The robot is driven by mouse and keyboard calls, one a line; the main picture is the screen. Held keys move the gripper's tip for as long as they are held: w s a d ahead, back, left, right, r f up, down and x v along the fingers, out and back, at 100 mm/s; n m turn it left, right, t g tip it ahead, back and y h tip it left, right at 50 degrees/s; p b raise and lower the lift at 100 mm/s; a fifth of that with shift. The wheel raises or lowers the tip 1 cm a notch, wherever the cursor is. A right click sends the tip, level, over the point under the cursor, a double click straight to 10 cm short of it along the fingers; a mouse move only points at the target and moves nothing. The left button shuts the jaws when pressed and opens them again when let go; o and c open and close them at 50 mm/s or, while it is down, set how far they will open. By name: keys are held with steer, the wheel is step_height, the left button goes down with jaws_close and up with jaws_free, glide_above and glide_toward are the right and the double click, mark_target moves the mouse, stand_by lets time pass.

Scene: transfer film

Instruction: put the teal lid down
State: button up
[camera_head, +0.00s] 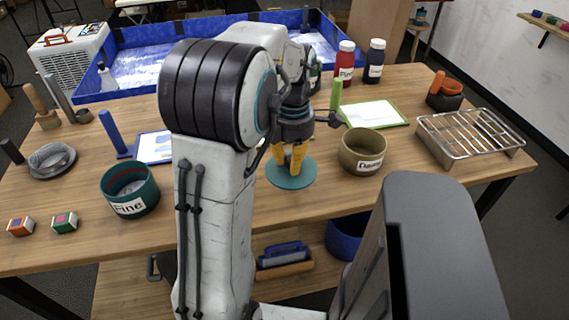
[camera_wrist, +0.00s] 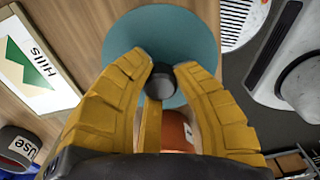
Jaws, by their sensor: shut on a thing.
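The teal lid (camera_head: 291,175) is a flat round disc with a dark knob. It is over the front middle of the wooden table, between two pots, in the head view. My gripper (camera_head: 292,158) points down at it with yellow fingers. In the wrist view the fingers close on the lid's dark knob (camera_wrist: 160,82), and the teal disc (camera_wrist: 165,28) shows beyond them. I cannot tell whether the lid touches the table. An open teal pot labelled "Fine" (camera_head: 131,206) stands to the left.
A brown-olive pot (camera_head: 363,163) stands close right of the lid. A green-edged board (camera_head: 374,114) lies behind it, and a wire rack (camera_head: 470,137) stands at right. Two small blocks, orange (camera_head: 20,227) and green (camera_head: 65,222), sit at front left. A blue-walled tray (camera_head: 88,97) is behind.

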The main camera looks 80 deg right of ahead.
mark_target(284, 168)
steer(key=w+d+f, duration=0.1)
steer(key=w+d+f+p, duration=0.1)
steer(key=d, duration=0.1)
steer(key=shift+d+f, duration=0.1)
steer(key=shift+d, duration=0.05)
steer(key=shift+w+f+p, duration=0.1)
steer(key=shift+f+p, duration=0.35)
steer(key=shift+p, duration=0.2)
steer(key=shift+f, duration=1.65)
steer(key=shift+f, duration=0.15)
steer(key=o, duration=0.9)
steer(key=shift+r, duration=0.2)
